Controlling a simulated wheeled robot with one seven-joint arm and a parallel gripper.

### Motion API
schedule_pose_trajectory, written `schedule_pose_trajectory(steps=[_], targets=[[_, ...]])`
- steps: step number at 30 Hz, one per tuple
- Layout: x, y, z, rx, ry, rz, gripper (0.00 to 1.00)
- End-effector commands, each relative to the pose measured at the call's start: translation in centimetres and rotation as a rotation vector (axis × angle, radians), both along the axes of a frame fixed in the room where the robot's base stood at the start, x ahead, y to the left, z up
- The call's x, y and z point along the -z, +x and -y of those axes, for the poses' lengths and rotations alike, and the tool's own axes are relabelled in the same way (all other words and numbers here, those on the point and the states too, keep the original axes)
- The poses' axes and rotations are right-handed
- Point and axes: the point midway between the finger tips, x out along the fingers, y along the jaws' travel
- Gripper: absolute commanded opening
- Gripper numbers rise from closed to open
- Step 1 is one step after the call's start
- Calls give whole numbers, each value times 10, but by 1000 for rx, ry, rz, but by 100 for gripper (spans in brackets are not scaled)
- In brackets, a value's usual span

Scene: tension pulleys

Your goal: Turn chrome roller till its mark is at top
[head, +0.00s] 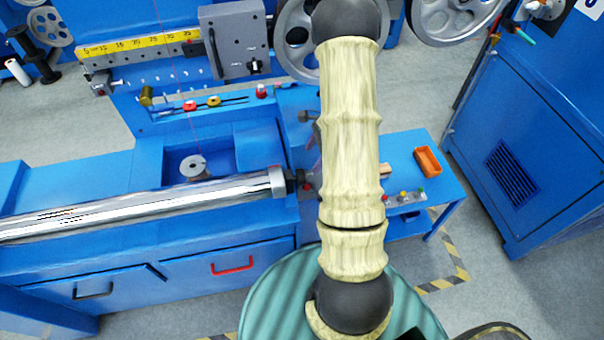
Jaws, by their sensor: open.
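The chrome roller (150,205) is a long shiny cylinder. It lies across the front of the blue machine from the left edge of the head view to a grey end collar (277,181). A dark coupling (295,181) joins its right end, partly behind my arm. Thin dark streaks show on the roller near its left end; I cannot tell whether any is the mark or a reflection. My pale arm with dark joints stands upright right of the roller's end. My gripper cannot be made out in this view.
A blue cabinet with a black handle (93,291) and a red handle (232,264) is below the roller. A spool (193,167) sits in a recess behind it. Right of my arm are an orange tray (427,162) and a small button panel (405,197). A yellow scale (140,47) is behind.

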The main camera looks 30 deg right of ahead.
Motion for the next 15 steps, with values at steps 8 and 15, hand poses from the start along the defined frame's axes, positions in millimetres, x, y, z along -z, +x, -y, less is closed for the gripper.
schedule_pose_trajectory(steps=[8,15], targets=[[47,4,-22,-7,3,-4,69],[80,7,-35,-6,3,-2,69]])
